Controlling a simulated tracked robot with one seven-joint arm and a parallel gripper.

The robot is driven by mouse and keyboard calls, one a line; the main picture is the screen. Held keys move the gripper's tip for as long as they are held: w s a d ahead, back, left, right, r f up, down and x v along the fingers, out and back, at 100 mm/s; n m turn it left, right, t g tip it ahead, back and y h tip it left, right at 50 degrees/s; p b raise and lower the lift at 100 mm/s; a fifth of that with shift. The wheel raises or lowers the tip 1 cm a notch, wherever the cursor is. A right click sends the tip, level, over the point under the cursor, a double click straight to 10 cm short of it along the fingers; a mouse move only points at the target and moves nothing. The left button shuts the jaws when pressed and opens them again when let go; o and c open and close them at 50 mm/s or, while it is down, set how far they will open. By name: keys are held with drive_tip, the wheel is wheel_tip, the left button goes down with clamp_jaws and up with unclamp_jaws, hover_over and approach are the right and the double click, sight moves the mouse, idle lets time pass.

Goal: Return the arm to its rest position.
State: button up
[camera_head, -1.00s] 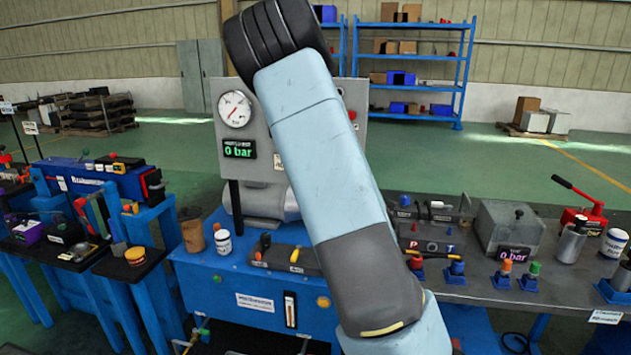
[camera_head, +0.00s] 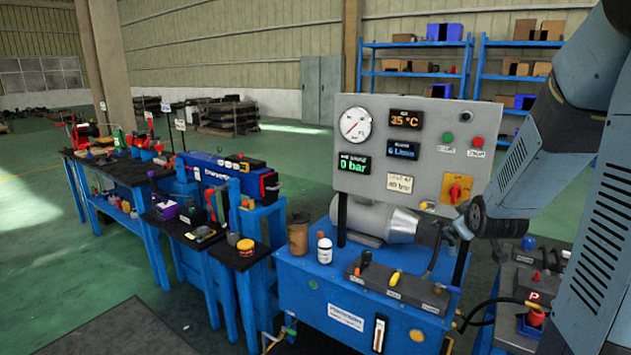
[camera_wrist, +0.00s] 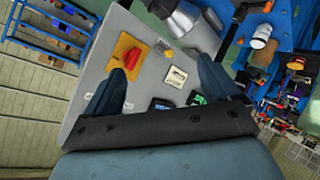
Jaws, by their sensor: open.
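My arm (camera_head: 560,120) is folded in at the right of the head view, with its wrist in front of the right edge of the grey control panel (camera_head: 425,150). My gripper (camera_head: 462,222) appears small at the arm's end, near the panel's lower right. In the wrist view, my gripper (camera_wrist: 163,78) is open, with its two fingers apart and nothing between them. The grey panel (camera_wrist: 150,45) lies tilted behind the fingers. I cannot tell how far the fingertips are from it.
The panel has a red rotary switch (camera_head: 456,188) and a pressure gauge (camera_head: 355,125). A blue hydraulic bench (camera_head: 330,310) stands below, with a white jar (camera_head: 325,251) and levers on top. Blue stands (camera_head: 230,290) line the left. Green floor (camera_head: 50,210) is clear at far left.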

drive_tip(key=s+a+r+m+g+y, duration=0.1)
drive_tip(key=s+a+r+m+g, duration=0.1)
drive_tip(key=s, duration=0.6)
drive_tip(key=s+a+r+m+g, duration=0.1)
drive_tip(key=s+a+r+g, duration=0.1)
drive_tip(key=s+a+r, duration=0.3)
drive_tip(key=s+a+r+m+g+y, duration=0.1)
drive_tip(key=s+a, duration=0.5)
drive_tip(key=s, duration=0.7)
wheel_tip(320, 180, up, 3)
drive_tip(key=shift+s+a+f+m+g+y, duration=0.15)
drive_tip(key=shift+s+a+m+g+y, duration=0.25)
drive_tip(key=shift+m, duration=0.4)
drive_tip(key=shift+w, duration=0.15)
